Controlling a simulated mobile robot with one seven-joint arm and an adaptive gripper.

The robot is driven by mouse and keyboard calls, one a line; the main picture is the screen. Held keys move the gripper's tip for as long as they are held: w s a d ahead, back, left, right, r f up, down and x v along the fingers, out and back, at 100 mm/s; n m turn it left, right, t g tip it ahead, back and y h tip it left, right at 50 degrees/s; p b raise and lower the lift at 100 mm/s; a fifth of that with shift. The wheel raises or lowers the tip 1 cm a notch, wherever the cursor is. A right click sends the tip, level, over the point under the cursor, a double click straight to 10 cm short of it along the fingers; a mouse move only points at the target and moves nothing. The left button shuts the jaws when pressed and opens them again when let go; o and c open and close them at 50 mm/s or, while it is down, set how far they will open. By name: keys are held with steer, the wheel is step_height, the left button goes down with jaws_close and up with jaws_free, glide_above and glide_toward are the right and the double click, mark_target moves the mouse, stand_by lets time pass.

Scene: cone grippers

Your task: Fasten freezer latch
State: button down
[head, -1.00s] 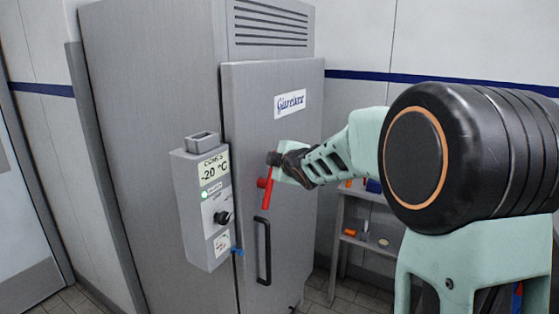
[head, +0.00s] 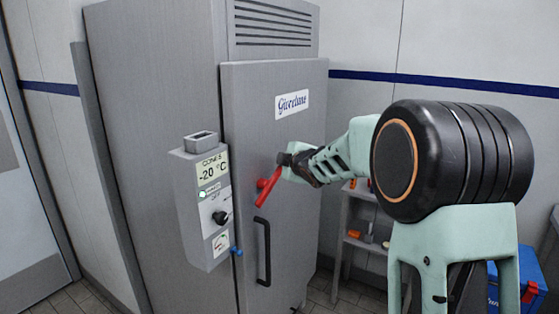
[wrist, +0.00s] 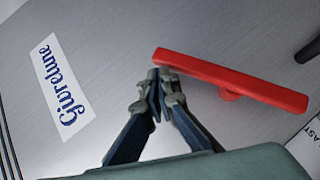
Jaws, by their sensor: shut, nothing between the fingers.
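The freezer latch is a red lever (head: 269,186) on the grey freezer door (head: 290,135), above the black door handle. It stands tilted, its upper end leaning right and its lower end left. My gripper (head: 284,160) is shut and empty at the lever's upper end. In the wrist view the closed fingertips (wrist: 158,78) lie right by one end of the red lever (wrist: 235,78), seeming to touch it. The lever is not between the fingers. Its pivot is partly hidden behind the bar.
The black handle (head: 263,250) sticks out below the latch. A shelf (head: 360,235) and a blue cooler (head: 515,285) stand right.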

steer(key=shift+w+d+f+b, duration=0.45)
steer(key=shift+w+f, duration=0.15)
steer(key=shift+f, duration=0.25)
steer(key=shift+w+d+f+b, duration=0.35)
steer(key=shift+w+d+f, duration=0.15)
steer(key=shift+f, duration=0.3)
steer(key=shift+w, duration=0.1)
